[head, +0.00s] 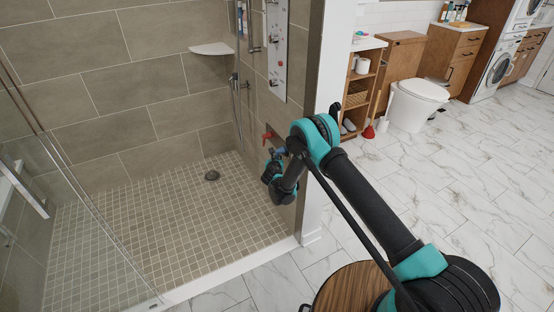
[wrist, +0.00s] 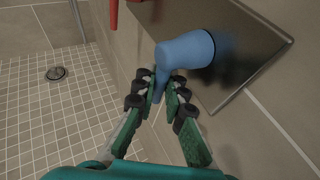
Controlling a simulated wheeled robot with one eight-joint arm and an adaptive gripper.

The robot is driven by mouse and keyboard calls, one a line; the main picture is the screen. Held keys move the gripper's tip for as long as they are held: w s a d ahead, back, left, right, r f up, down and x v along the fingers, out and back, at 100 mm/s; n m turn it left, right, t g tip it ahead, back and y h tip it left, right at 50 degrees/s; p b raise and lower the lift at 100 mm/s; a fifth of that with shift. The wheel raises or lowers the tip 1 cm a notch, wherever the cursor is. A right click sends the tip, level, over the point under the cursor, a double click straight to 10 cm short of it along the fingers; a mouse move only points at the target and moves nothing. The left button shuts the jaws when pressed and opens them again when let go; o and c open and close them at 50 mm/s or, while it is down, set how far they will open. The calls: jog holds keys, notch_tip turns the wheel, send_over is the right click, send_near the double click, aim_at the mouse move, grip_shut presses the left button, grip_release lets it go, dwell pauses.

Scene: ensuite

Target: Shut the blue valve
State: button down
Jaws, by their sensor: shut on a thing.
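The blue valve (wrist: 188,52) sticks out from a metal plate on the tiled shower wall in the wrist view. Its lever points down and toward my gripper. My gripper (wrist: 160,92) is shut on this lever, with a finger on either side of it. In the head view the blue valve (head: 277,152) shows small below a red valve (head: 267,136). My gripper (head: 272,166) is partly hidden there behind my own arm.
The red valve (wrist: 114,12) is close by at the top left of the wrist view. The metal plate (wrist: 245,60) lies behind the blue valve. A glass panel (head: 70,190) stands at the left. The tiled shower floor (head: 170,235) is clear around its drain (head: 212,175).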

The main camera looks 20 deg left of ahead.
jog(key=shift+w+a+t+y, duration=0.15)
jog(key=shift+t+y, duration=0.15)
jog(key=shift+t, duration=0.3)
jog(key=c, duration=1.8)
grip_release()
jog(key=shift+c, duration=0.2)
jog(key=v, duration=0.7)
jog(key=shift+s+m, duration=0.3)
